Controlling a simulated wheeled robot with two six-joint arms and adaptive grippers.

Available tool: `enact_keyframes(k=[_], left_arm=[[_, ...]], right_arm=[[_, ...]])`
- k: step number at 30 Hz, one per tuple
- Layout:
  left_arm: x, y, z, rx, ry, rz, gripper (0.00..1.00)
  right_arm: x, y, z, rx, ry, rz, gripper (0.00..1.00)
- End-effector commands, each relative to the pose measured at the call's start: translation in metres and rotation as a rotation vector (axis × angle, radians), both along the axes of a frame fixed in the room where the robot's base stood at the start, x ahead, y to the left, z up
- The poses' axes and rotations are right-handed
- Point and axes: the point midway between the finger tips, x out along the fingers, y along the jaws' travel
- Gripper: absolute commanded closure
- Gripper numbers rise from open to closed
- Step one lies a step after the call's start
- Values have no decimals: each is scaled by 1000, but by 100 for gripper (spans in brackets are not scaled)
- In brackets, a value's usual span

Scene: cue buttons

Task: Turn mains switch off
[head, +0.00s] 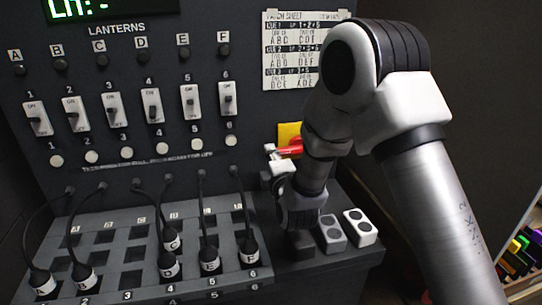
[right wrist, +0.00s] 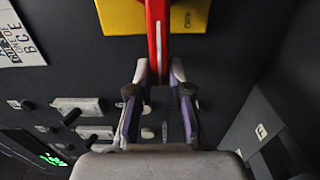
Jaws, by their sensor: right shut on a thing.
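The mains switch is a red lever (head: 290,149) on a yellow plate (head: 287,131), at the right side of the dark panel. In the right wrist view the red lever (right wrist: 158,40) runs down from the yellow plate (right wrist: 122,15) to between my fingertips. My right gripper (head: 277,160) is shut on the lever, with one pale fingertip on each side of it in the right wrist view (right wrist: 159,76). In the head view my own arm covers part of the lever and plate. My left gripper is not in view.
Lantern rocker switches (head: 151,105) and round buttons (head: 161,146) fill the panel to the left. Lettered plugs (head: 209,262) with black cables stand in the patch board (head: 128,253) below. Grey and white two-button boxes (head: 359,228) sit on the ledge close to my arm.

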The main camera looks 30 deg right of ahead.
Motion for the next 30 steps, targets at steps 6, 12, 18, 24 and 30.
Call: enact_keyframes(k=[6, 12, 18, 24, 30], left_arm=[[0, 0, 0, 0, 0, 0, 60], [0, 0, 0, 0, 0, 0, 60], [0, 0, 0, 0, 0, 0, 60], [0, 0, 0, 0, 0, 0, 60], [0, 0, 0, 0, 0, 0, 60]], right_arm=[[1, -1, 4, -1, -9, -4, 56], [1, -1, 2, 0, -5, -2, 56], [-13, 3, 1, 0, -2, -2, 56], [-52, 11, 0, -1, -2, -2, 56], [-71, 15, 1, 1, -5, -4, 56]])
